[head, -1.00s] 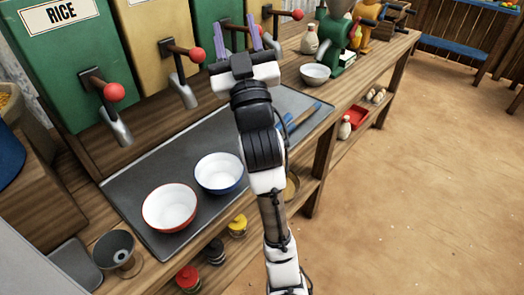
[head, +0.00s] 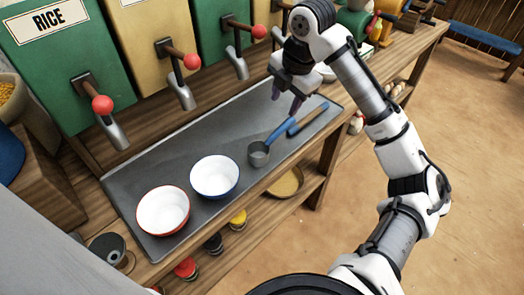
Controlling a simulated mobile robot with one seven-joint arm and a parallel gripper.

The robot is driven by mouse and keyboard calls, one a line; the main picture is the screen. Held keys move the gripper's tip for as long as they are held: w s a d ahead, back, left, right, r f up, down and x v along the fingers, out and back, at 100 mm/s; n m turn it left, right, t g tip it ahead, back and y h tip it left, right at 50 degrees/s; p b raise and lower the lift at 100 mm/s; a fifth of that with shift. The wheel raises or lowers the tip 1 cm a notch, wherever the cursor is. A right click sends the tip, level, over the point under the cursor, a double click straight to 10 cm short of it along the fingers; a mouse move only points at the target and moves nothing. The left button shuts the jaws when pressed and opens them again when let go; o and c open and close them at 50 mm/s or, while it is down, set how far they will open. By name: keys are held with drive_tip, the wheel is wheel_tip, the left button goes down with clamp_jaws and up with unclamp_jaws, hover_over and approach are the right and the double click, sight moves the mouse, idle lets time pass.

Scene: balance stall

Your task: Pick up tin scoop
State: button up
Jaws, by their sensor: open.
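The tin scoop (head: 259,154) lies on the dark tray (head: 150,185), right of the bowls. It has a grey metal cup and a blue handle (head: 280,130) pointing up and to the right. My gripper (head: 285,97) is open and empty, with its purple fingers pointing down above the far part of the tray.
A blue-rimmed bowl (head: 214,177) and a red-rimmed bowl (head: 163,211) stand on the tray. Dispensers with red-knobbed levers (head: 191,62) line the back. A lower shelf holds a shallow bowl (head: 286,183).

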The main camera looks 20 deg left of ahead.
sight(279, 130)
drive_tip(key=x, duration=0.8)
drive_tip(key=shift+s+d+f, duration=0.2)
drive_tip(key=shift+d, duration=0.15)
drive_tip(key=shift+w+p+x, duration=0.2)
drive_tip(key=shift+p+x, duration=0.15)
drive_tip(key=shift+x, duration=1.05)
drive_tip(key=shift+w+p+x, duration=0.2)
drive_tip(key=shift+p+x, duration=0.15)
drive_tip(key=shift+x, duration=1.05)
drive_tip(key=shift+d, duration=0.1)
drive_tip(key=shift+c, duration=0.5)
clamp_jaws()
